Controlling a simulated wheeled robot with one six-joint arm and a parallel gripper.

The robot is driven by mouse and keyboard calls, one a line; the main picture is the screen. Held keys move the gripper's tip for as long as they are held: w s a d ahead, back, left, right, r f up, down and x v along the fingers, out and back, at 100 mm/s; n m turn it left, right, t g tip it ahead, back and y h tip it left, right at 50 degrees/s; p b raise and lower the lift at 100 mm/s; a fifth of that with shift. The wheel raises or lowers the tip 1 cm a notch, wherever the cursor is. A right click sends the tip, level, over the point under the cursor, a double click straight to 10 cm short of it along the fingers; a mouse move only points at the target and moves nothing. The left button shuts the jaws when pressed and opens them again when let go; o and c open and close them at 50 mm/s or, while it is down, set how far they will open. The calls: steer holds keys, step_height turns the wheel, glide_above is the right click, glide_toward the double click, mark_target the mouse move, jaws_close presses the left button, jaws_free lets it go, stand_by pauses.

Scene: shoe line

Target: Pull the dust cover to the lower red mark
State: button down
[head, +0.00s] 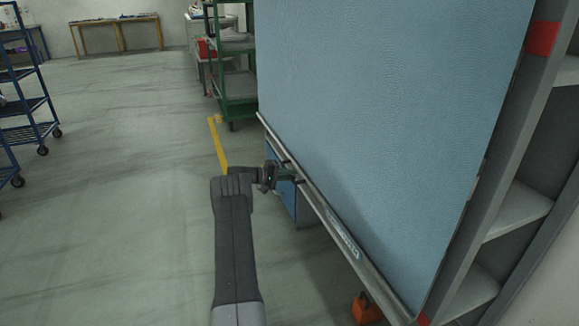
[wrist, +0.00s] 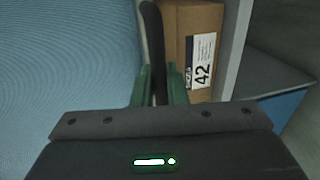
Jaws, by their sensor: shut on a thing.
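The dust cover (head: 380,110) is a light blue sheet pulled down over the front of a grey rack, with a metal bar (head: 315,200) along its bottom edge. It also fills the left of the wrist view (wrist: 65,60). My gripper (head: 285,174) is at the bar, left of its middle. In the wrist view its green fingers (wrist: 154,88) are closed around a dark strip (wrist: 151,35), seemingly the bar's handle. An upper red mark (head: 542,38) is on the rack's right post. The lower red mark (head: 423,319) shows small, close to the bar's right end; their exact alignment is unclear.
A cardboard box (wrist: 190,30) labelled 42 sits on the rack behind the fingers. An orange item (head: 366,307) lies below the bar. A green cart (head: 235,85) stands beyond the rack, and a blue cart (head: 25,105) at far left. The floor between is clear.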

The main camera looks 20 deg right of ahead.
steer(key=shift+f, duration=1.4)
steer(key=c, duration=1.5)
jaws_free()
steer(key=shift+c, duration=0.2)
steer(key=shift+r, duration=0.1)
steer(key=p+v, duration=0.3)
steer(key=v, duration=1.1)
steer(key=shift+p, duration=0.35)
steer(key=shift+d, duration=0.2)
